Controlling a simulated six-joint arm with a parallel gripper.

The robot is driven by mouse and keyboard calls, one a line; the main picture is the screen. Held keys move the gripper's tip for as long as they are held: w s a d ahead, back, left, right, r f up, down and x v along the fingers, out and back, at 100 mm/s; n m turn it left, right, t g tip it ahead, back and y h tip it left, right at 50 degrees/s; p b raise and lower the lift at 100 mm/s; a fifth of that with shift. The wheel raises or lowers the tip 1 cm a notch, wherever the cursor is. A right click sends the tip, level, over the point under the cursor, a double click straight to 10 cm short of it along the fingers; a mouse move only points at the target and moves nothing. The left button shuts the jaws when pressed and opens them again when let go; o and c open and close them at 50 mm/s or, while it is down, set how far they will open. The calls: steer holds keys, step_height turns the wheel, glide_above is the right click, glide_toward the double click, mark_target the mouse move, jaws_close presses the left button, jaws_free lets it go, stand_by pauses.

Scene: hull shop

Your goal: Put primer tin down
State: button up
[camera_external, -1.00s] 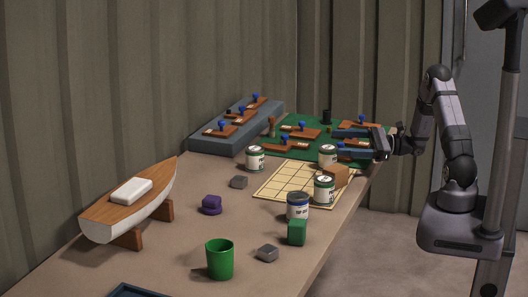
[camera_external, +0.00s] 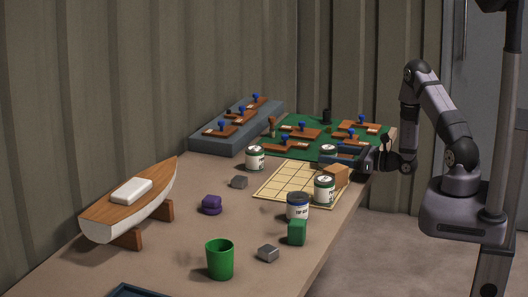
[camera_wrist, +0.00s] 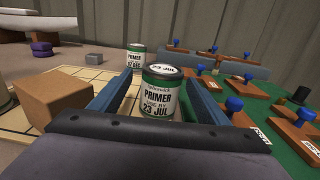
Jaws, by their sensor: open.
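A primer tin (camera_wrist: 160,97) with a green and white label reading "PRIMER USE BY 23 JUL" stands upright between the spread fingers of my gripper (camera_wrist: 161,84) in the wrist view. In the external view the tin (camera_external: 328,149) shows its lid at the far right of the grid mat; a finger of my gripper (camera_external: 338,152) hides much of its body. My gripper is open, low over the table, with its fingers on either side of the tin. A second green-labelled primer tin (camera_external: 255,157) stands beyond the mat; it also shows in the wrist view (camera_wrist: 136,58).
A wooden block (camera_external: 336,175) and another tin (camera_external: 324,189) stand on the right of the yellow grid mat (camera_external: 285,183). Blue-knobbed wooden tools crowd the green mat (camera_external: 325,121). The mat's middle is clear.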

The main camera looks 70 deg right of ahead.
mark_target(316, 167)
steer(key=shift+w+p, duration=0.8)
steer(key=shift+w, duration=1.85)
steer(key=shift+c, duration=0.2)
steer(key=c, duration=1.4)
steer(key=shift+c, duration=0.2)
steer(key=shift+r, duration=0.2)
step_height(316, 167, up, 10)
